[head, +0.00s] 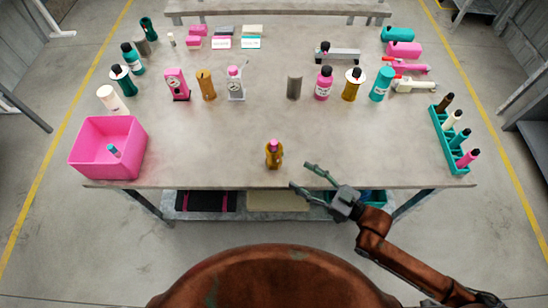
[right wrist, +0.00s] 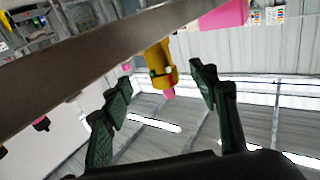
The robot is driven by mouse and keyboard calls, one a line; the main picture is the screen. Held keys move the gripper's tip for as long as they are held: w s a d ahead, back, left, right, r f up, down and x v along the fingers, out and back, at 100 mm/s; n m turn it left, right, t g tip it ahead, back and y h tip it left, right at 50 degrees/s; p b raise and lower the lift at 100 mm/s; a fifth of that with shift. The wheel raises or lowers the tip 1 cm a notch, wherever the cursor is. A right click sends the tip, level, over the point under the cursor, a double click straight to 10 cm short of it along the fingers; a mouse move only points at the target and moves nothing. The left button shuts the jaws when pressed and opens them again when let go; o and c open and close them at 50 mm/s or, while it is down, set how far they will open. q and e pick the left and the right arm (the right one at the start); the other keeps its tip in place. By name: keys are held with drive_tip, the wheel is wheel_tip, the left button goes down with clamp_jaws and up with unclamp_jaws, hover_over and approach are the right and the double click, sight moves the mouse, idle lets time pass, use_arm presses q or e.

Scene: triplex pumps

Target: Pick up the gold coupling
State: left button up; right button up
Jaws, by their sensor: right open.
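The gold coupling (head: 273,157), a small gold piece with a pink top, stands upright near the front edge of the table (head: 240,160). My right gripper (head: 299,175) is open and empty, just to the right of the coupling at the table's front edge, its fingers pointing left towards it. In the right wrist view the coupling (right wrist: 160,62) shows tilted, beyond and between the two spread fingers (right wrist: 160,82), not touching them. My left gripper is not in view.
A pink bin (head: 85,150) with a teal item inside stands at the front left. A teal rack (head: 450,145) of bottles stands at the right edge. Bottles, a gold cylinder (head: 206,86) and gauges stand farther back. The tabletop around the coupling is clear.

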sight(280, 160)
drive_tip(key=shift+w+a+f+n, duration=0.1)
drive_tip(key=shift+w+a+n, duration=0.2)
drive_tip(key=x, duration=0.6)
drive_tip(key=shift+r+x, duration=0.1)
drive_tip(key=shift+x, duration=1.2)
drive_tip(key=shift+r+x, duration=0.15)
drive_tip(key=shift+x, duration=1.2)
drive_tip(key=shift+w+d, duration=0.1)
drive_tip(key=shift+d, duration=0.05)
clamp_jaws()
